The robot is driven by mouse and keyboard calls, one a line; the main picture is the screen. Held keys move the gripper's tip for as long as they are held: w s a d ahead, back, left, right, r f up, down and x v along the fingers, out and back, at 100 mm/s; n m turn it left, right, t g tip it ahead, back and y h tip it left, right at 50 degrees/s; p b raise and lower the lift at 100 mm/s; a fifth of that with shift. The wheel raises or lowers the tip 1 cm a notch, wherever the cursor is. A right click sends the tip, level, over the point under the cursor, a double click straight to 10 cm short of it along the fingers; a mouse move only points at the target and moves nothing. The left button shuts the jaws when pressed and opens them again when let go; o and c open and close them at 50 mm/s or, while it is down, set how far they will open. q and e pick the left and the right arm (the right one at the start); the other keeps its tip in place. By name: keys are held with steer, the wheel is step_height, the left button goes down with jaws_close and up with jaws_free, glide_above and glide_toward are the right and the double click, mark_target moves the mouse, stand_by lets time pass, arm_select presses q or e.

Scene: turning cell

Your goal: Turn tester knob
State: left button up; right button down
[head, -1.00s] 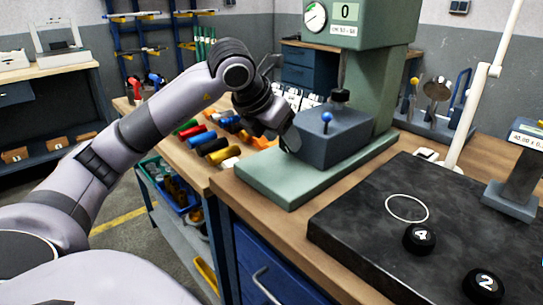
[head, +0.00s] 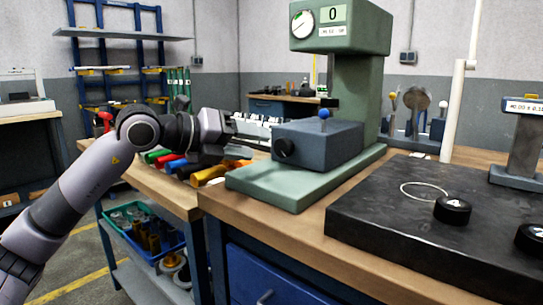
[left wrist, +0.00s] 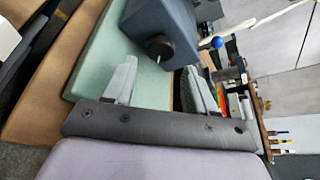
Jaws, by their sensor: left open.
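The tester (head: 345,85) is a green stand with a dial and a display reading 0. A blue-grey block (head: 325,143) sits on its pale green base. The black round knob (head: 284,148) is on the block's left end. In the left wrist view the knob (left wrist: 160,48) shows just beyond the open fingers, roughly between their tips. My left gripper (head: 262,143) points at the knob from the left, empty, with its fingers partly lost against pale items behind. In the left wrist view the open gripper (left wrist: 160,69) has the knob ahead; contact does not show. My right gripper is not in view.
A blue-ball lever (head: 323,114) stands on the block. A black plate (head: 420,215) with black numbered weights lies to the right. Coloured handles (head: 208,174) lie on the bench at left, below my arm. A white post (head: 452,110) rises behind the plate.

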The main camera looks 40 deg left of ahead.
mark_target(280, 148)
arm_select(q)
steer(key=p+x, duration=0.1)
steer(key=x, duration=0.4)
steer(key=shift+w+d, duration=0.1)
steer(key=shift+w, duration=0.05)
steer(key=shift+w+d+f, duration=0.15)
steer(key=shift+w+d, duration=0.05)
steer(key=shift+w, duration=0.4)
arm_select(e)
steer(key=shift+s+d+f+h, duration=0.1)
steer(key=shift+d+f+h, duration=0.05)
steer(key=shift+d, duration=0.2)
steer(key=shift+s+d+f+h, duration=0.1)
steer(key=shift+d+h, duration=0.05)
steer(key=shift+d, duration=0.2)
arm_select(q)
steer(key=c, duration=0.8)
steer(key=shift+o, duration=0.2)
steer(key=shift+m+y+p, duration=0.3)
steer(key=shift+m+p, duration=0.2)
steer(key=shift+p, duration=0.15)
steer(key=shift+m+y, duration=0.3)
steer(key=shift+m, duration=0.1)
steer(key=shift+m+y, duration=0.3)
steer(key=shift+m, duration=0.1)
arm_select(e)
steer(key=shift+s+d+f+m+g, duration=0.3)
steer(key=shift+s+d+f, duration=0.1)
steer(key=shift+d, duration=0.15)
